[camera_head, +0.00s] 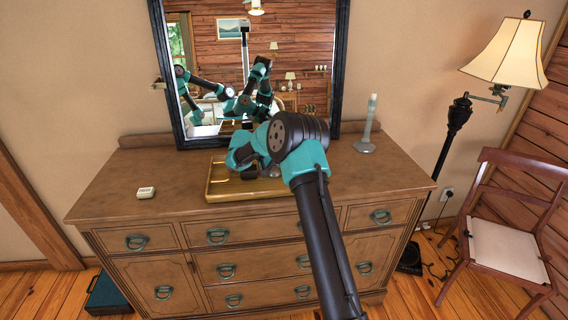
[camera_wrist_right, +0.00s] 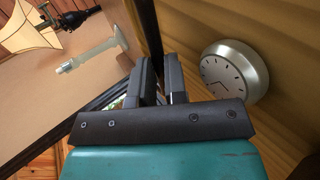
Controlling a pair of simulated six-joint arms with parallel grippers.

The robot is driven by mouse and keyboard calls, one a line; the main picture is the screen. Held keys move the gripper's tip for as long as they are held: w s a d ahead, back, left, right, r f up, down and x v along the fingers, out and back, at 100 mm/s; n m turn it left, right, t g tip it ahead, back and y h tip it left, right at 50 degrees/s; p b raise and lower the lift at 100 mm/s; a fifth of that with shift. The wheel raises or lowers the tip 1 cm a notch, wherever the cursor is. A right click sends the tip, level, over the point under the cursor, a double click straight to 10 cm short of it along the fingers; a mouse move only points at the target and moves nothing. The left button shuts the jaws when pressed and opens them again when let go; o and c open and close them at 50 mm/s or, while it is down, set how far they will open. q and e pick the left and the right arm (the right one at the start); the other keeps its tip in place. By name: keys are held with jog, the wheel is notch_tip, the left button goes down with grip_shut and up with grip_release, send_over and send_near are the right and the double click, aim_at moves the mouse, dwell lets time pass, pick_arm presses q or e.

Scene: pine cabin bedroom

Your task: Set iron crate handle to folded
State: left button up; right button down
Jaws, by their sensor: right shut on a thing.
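The crate (camera_head: 262,190) is a shallow, yellow-gold tray-like box on the dresser top, in front of the mirror. A thin yellow loop (camera_head: 221,167) shows at its left; I cannot tell whether it is part of the handle. My right gripper (camera_wrist_right: 160,68) shows in the right wrist view with its dark fingers close together by the crate's yellow surface (camera_wrist_right: 205,22). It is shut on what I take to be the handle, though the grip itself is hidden. In the head view my right arm covers the crate's right part. My left gripper is not directly in view.
A round clock (camera_wrist_right: 234,70) lies close to the right gripper against the yellow surface. A mirror (camera_head: 342,60) stands behind the crate. The dresser top (camera_head: 115,185) is otherwise clear at left.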

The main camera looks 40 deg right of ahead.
jog(key=c, duration=1.1)
grip_release()
jog(key=shift+c, duration=0.2)
jog(key=v, duration=1.7)
jog(key=shift+w+a, duration=0.1)
jog(key=shift+r, duration=0.1)
jog(key=shift+a, duration=0.1)
